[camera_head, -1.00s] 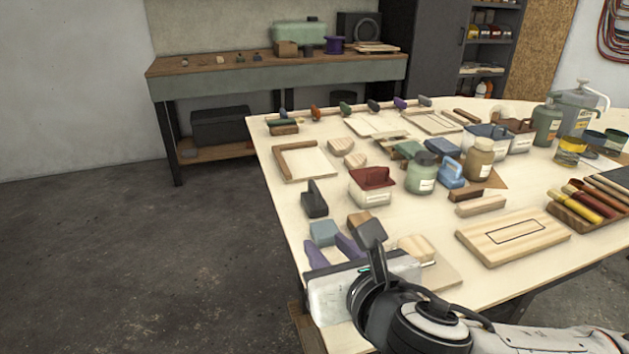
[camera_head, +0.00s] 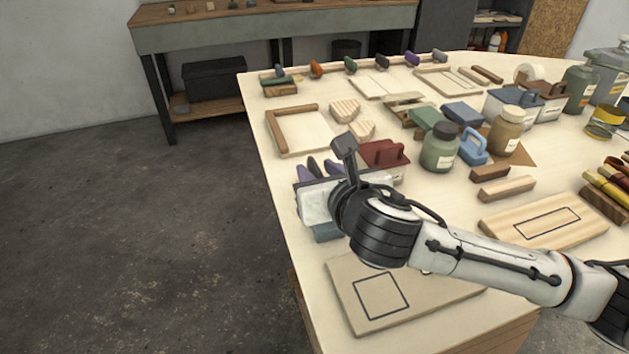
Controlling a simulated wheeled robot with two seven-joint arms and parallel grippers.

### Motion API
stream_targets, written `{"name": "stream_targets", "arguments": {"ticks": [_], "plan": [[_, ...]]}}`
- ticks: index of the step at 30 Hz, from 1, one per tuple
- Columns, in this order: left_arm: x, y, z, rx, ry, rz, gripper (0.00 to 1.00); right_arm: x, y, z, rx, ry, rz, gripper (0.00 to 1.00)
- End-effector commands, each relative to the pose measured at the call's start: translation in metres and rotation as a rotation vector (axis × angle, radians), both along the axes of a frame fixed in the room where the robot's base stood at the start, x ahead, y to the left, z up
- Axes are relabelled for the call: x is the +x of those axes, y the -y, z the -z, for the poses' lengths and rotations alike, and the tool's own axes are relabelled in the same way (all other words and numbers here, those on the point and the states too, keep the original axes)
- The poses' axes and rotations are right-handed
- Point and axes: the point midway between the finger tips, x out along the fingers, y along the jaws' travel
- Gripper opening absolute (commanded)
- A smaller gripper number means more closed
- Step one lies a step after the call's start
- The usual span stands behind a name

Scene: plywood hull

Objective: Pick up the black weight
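The black weight (camera_head: 315,167) stands near the left edge of the table. Only the top of its dark upright handle shows; the rest is hidden behind my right gripper. My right gripper (camera_head: 318,170) reaches in from the right, with a pale body and two purple fingers. One finger shows on each side of the handle, and the fingers look spread apart. Whether they touch the weight is hard to see. My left gripper is not in view.
A red handled block (camera_head: 384,153) on a container stands close right of my gripper. A blue-green block (camera_head: 327,232) lies below it. A board with a square outline (camera_head: 381,296) lies in front. Green (camera_head: 440,150) and brown jars stand farther right.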

Motion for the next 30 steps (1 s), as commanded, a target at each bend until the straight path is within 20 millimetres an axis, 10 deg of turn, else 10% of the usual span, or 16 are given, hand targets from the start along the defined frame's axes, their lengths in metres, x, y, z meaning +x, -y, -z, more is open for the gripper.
{"name": "stream_targets", "arguments": {"ticks": [13, 19, 30], "plan": [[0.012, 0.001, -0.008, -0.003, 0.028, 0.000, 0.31, 0.024, -0.007, 0.009, 0.000, 0.000, -0.001, 0.31], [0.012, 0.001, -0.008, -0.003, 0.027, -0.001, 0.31, 0.024, -0.007, 0.010, 0.000, 0.000, -0.001, 0.01], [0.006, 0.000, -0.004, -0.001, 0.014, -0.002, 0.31, 0.024, -0.007, 0.010, -0.001, -0.001, -0.001, 0.00]]}}
